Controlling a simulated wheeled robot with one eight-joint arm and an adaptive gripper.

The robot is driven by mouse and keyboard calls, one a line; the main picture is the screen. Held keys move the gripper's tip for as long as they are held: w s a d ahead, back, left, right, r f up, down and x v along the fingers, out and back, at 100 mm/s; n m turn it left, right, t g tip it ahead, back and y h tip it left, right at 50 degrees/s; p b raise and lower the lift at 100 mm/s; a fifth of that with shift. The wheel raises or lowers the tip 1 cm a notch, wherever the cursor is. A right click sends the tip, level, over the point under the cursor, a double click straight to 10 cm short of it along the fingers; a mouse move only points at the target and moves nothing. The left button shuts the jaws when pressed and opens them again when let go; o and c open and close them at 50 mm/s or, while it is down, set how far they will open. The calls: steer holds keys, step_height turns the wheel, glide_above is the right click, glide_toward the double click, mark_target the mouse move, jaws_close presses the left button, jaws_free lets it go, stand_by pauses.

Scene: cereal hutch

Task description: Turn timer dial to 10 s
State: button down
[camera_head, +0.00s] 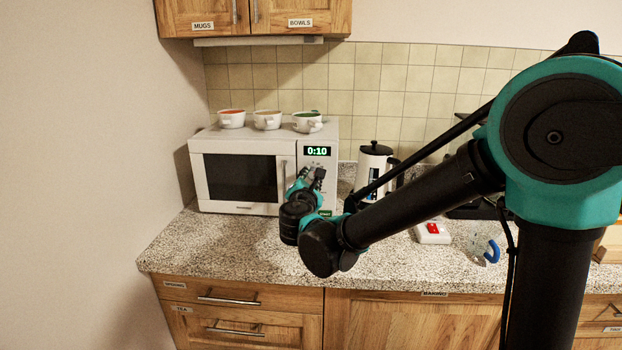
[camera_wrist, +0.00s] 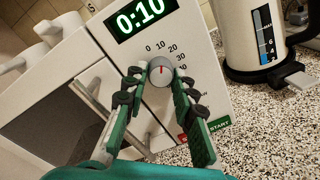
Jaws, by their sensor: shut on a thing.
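The white microwave (camera_head: 215,188) stands on the counter with its door shut. Its green display (camera_head: 317,151) reads 0:10, and the display in the wrist view (camera_wrist: 141,17) reads the same. The round grey timer dial (camera_wrist: 160,70) has a red pointer mark and printed numbers around it, including 0, 10, 20 and 30. My gripper (camera_wrist: 160,82) has its two fingers on either side of the dial and is shut on it. In the head view my gripper (camera_head: 310,178) is at the control panel and hides the dial. A green START button (camera_wrist: 219,124) sits below right of the dial.
Several cups (camera_head: 267,120) stand on top of the microwave. A white and black kettle-like jug (camera_head: 373,163) stands close to its right. A white block with a red switch (camera_head: 433,232) and a clear cup with a blue handle (camera_head: 490,250) are farther right. The counter (camera_head: 215,245) in front is clear.

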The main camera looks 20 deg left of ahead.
steer(key=c, duration=1.2)
jaws_free()
steer(key=shift+s, duration=0.15)
steer(key=s, duration=0.3)
steer(key=s+d, duration=0.1)
steer(key=s, duration=0.3)
steer(key=s+d, duration=0.1)
steer(key=s, duration=0.3)
steer(key=shift+s+d+r, duration=0.1)
steer(key=shift+s+d, duration=0.1)
steer(key=shift+s, duration=0.05)
